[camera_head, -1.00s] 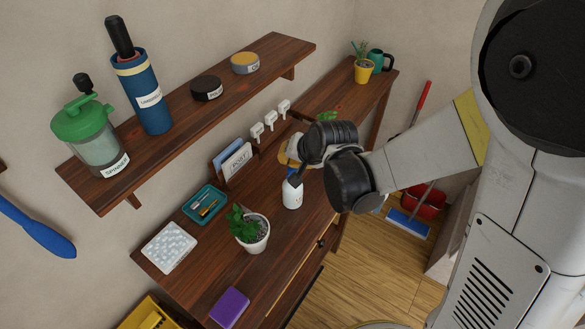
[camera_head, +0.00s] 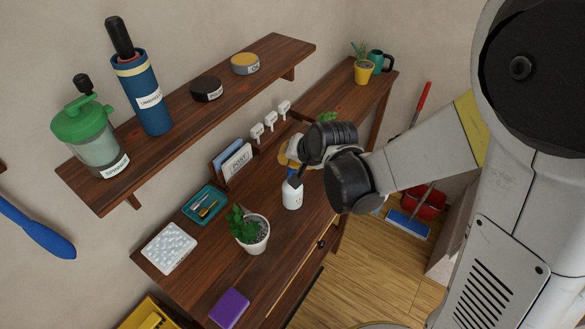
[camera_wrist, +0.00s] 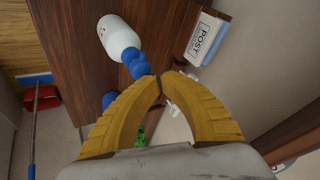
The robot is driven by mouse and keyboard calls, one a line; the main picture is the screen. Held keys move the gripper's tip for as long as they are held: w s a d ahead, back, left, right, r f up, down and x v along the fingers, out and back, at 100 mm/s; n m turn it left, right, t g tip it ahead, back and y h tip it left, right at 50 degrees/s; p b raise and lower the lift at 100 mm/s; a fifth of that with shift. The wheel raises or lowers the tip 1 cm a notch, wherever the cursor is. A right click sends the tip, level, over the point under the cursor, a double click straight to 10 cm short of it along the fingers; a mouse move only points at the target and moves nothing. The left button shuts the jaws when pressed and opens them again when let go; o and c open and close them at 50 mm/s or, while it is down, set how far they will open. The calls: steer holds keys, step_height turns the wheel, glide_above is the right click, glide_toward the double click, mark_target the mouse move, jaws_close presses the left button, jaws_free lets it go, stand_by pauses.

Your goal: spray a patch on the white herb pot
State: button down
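The white herb pot (camera_head: 254,243) holds a leafy green herb and stands on the wooden bench, left of the spray bottle. The white spray bottle (camera_head: 292,195) with a blue head looks upright in the head view; I cannot tell whether its base touches the bench. My gripper (camera_wrist: 160,80) has yellow fingers whose tips come together at the end of the blue spray head (camera_wrist: 134,62), so it looks shut on it. The bottle's white body (camera_wrist: 115,38) lies beyond the fingertips in the wrist view.
A teal tray (camera_head: 206,205), white pill-like pack (camera_head: 169,248) and purple block (camera_head: 229,308) lie around the pot. A letter holder (camera_head: 236,163) stands behind the bottle. A wall shelf (camera_head: 185,108) overhangs the back. A yellow pot (camera_head: 363,71) stands at the far end.

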steer(key=shift+f, duration=0.15)
steer(key=shift+f+b, duration=0.3)
steer(key=shift+b, duration=0.2)
steer(key=shift+f, duration=0.1)
steer(key=shift+r+p, duration=0.3)
steer(key=shift+r, duration=0.25)
step_height(320, 180, up, 6)
steer(key=p, duration=0.4)
steer(key=shift+r+p, duration=0.1)
steer(key=shift+p, duration=0.3)
stand_by(0.5)
